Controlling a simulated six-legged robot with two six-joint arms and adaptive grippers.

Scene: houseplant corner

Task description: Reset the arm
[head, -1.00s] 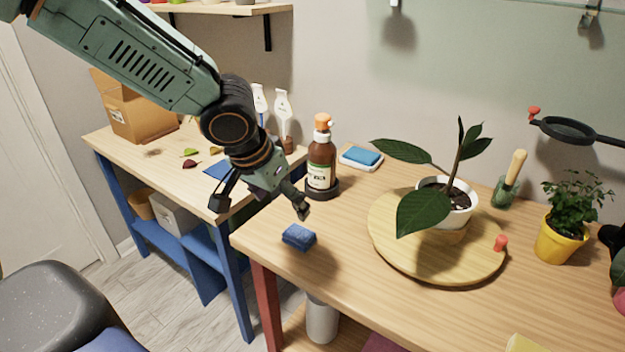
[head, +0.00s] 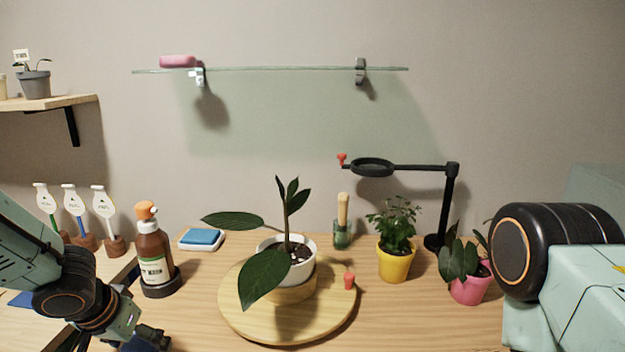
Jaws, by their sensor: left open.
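My left arm comes in at the lower left of the head view. Its gripper (head: 146,340) is open, at the bottom edge, near the front of the brown bottle (head: 152,248). The lower part of the gripper is cut off by the frame, and I see nothing held in it. My right arm shows as a large pale green and black part at the right edge. Its gripper is outside the picture.
A round wooden board (head: 238,312) carries a plant in a white pot (head: 300,268). A glass shelf (head: 290,69) is above.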

